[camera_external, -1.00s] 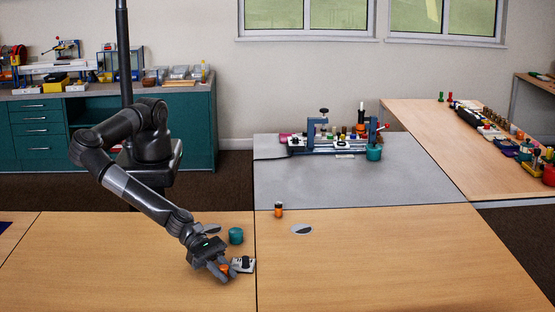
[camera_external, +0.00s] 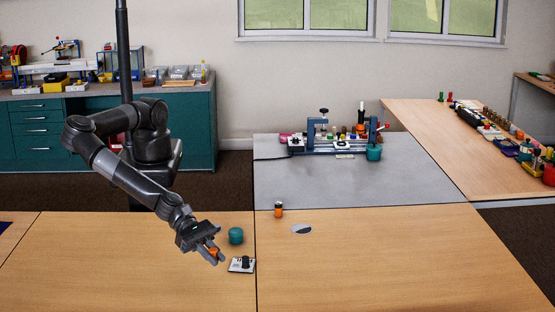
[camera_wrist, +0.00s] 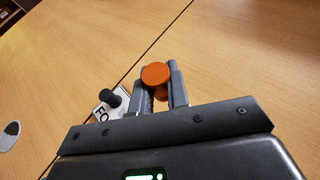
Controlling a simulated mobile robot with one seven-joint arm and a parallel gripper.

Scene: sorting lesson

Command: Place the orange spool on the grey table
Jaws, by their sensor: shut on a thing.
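My gripper (camera_external: 212,254) is shut on the orange spool (camera_external: 214,251) above the left wooden table, left of a white plate with a black knob. In the wrist view the orange spool (camera_wrist: 156,74) sits between the two fingers (camera_wrist: 162,88), its round orange end showing. The fingers hide part of its lower body. The grey table (camera_external: 320,180) lies farther back, to the right of my arm, with a clear front half.
The white plate with a black knob (camera_external: 241,265) and a teal round container (camera_external: 236,236) stand close to my gripper. An orange-and-dark cylinder (camera_external: 278,209) stands near the grey table's front edge. A blue clamp rig (camera_external: 335,143) fills the grey table's back.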

